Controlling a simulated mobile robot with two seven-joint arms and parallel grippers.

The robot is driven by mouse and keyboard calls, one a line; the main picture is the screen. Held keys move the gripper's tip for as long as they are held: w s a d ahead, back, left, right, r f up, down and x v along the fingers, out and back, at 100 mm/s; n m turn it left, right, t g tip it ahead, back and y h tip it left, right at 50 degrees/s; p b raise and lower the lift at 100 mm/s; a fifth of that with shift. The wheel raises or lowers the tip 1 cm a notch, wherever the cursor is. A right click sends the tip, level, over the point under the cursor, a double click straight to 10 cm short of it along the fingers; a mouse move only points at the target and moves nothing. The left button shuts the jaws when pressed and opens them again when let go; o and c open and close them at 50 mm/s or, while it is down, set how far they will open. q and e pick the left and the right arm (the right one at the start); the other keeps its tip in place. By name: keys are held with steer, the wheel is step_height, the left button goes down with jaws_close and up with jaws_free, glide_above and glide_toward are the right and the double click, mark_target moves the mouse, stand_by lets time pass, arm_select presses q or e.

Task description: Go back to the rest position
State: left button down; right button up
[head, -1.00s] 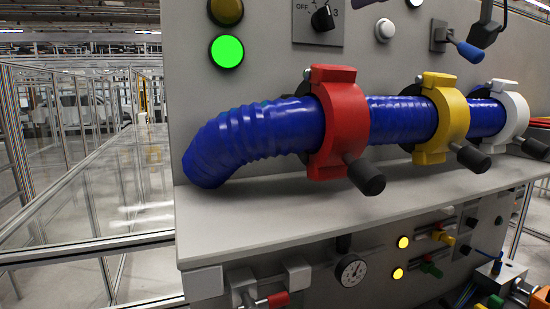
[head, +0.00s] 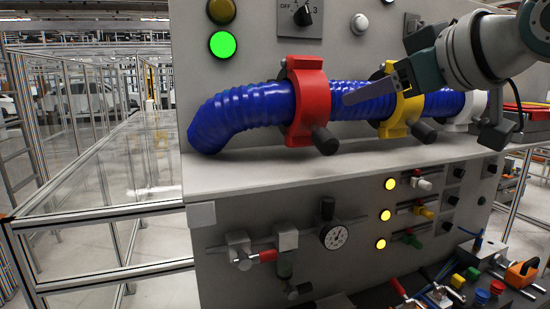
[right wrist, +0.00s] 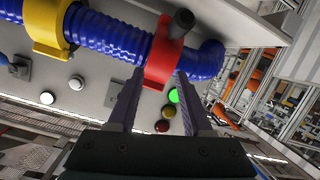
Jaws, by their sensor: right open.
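My right gripper (head: 352,97) reaches in from the right in the head view, in front of the blue corrugated hose (head: 240,115) between the red clamp (head: 311,100) and the yellow clamp (head: 408,103). In the right wrist view its two fingers (right wrist: 158,82) stand apart, with nothing held between them. The red clamp (right wrist: 162,55) shows just beyond the fingertips there. I cannot tell whether the fingers touch anything. My left gripper is not in view.
The white clamp (head: 466,112) is partly hidden behind my right arm. A lit green lamp (head: 222,44) and a rotary switch (head: 302,14) are on the panel above the hose. A ledge (head: 300,170) juts out below it. A cluttered tool area (head: 470,290) lies lower right.

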steer(key=s+f+m+g+h, duration=0.2)
steer(key=s+f+g, duration=0.3)
steer(key=s+f, duration=1.2)
steer(key=s+d+f+m+g+h, duration=0.1)
steer(key=s+d+f+g, duration=0.1)
steer(key=s+f, duration=0.3)
steer(key=s+d+f+m+g+h, duration=0.2)
steer(key=s+d+f+g, duration=0.1)
steer(key=s, duration=1.1)
steer(key=shift+f+m, duration=0.3)
steer(key=shift+f, duration=0.6)
